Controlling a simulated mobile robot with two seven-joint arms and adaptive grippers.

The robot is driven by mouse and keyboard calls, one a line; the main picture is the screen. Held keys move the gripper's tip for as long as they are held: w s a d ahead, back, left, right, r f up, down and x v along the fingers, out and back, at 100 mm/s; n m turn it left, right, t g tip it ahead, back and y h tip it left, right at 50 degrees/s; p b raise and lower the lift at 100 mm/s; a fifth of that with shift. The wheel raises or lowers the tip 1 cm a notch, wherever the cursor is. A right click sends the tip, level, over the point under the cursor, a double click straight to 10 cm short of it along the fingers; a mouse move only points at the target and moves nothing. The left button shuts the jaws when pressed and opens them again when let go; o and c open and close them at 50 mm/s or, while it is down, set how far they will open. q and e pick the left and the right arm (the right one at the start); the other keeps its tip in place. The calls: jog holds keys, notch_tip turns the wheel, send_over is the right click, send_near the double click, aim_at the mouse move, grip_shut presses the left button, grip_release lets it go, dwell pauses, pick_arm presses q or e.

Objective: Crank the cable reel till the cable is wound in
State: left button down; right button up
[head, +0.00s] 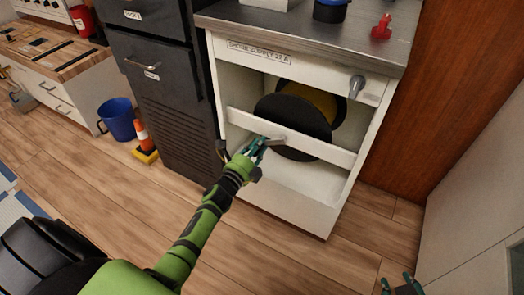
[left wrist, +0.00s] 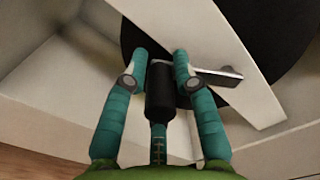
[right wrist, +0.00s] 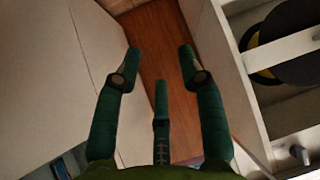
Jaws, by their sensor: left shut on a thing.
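The cable reel has black round flanges (head: 293,122) with yellow (head: 322,100) between them. It sits inside the white cabinet, partly hidden behind the white crossbar (head: 310,147). A grey crank arm (head: 278,141) sticks out in front of the crossbar; it also shows in the left wrist view (left wrist: 222,75). My left gripper (head: 257,150) is shut on the black crank grip (left wrist: 159,92), which lies between its fingers. My right gripper (right wrist: 159,62) is open and empty, off to the right of the cabinet. No loose cable end can be made out.
The cabinet has a grey top (head: 310,30) with a red object (head: 382,27) and a grey knob (head: 357,86) at its front. A dark drawer unit (head: 160,80), blue bucket (head: 117,119) and orange cone (head: 143,140) stand left. The wooden floor in front is clear.

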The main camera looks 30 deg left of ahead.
pick_arm(q)
jog(key=m, duration=0.2)
jog(key=shift+s+a+r+m, duration=0.1)
jog(key=shift+a+r+m, duration=0.1)
jog(key=shift+r+m, duration=0.15)
jog(key=shift+a+r+m, duration=0.2)
jog(key=shift+r+m, duration=0.5)
jog(key=shift+m, duration=0.35)
pick_arm(e)
jog(key=shift+s+d+f+g+h, duration=0.15)
jog(key=shift+s+d+f+g, duration=0.25)
jog(key=shift+s, duration=0.2)
jog(key=shift+s+d+f+g+h, duration=0.15)
jog(key=shift+s+d+f+g, duration=0.15)
jog(key=shift+s+f, duration=0.25)
pick_arm(q)
jog(key=c, duration=1.1)
grip_release()
jog(key=shift+r, duration=0.1)
pick_arm(e)
jog(key=shift+a, duration=0.1)
pick_arm(q)
jog(key=shift+a+r, duration=0.1)
jog(key=shift+r, duration=0.05)
pick_arm(e)
jog(key=shift+a, duration=0.1)
pick_arm(q)
jog(key=s, duration=1.2)
jog(key=shift+a, duration=0.2)
jog(key=shift+w, duration=0.1)
